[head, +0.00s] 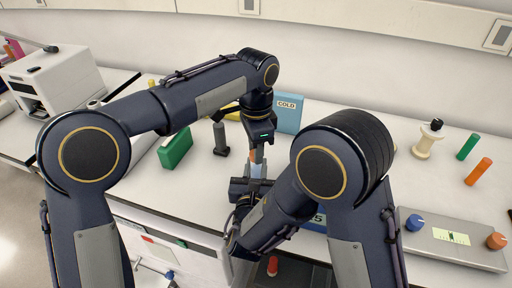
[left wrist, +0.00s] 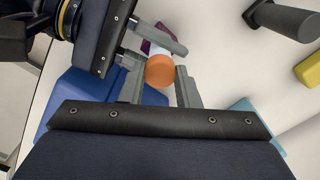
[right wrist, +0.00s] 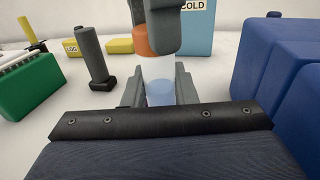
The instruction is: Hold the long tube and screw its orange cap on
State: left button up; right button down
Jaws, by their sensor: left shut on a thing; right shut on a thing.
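The orange cap (left wrist: 160,70) is between the fingers of my left gripper (left wrist: 160,88), which is shut on it. In the right wrist view the cap (right wrist: 146,40) is partly hidden by a left finger and sits above the tube. The long tube (right wrist: 160,92), pale translucent blue, is between the fingers of my right gripper (right wrist: 158,88), which is shut on it.
A blue COLD box (head: 288,114), a green box (head: 175,150) and a dark upright post (head: 220,138) stand close by. Large blue blocks (right wrist: 285,65) flank my right gripper.

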pick_arm(q)
jog(key=m, duration=2.8)
jog(key=o, duration=0.9)
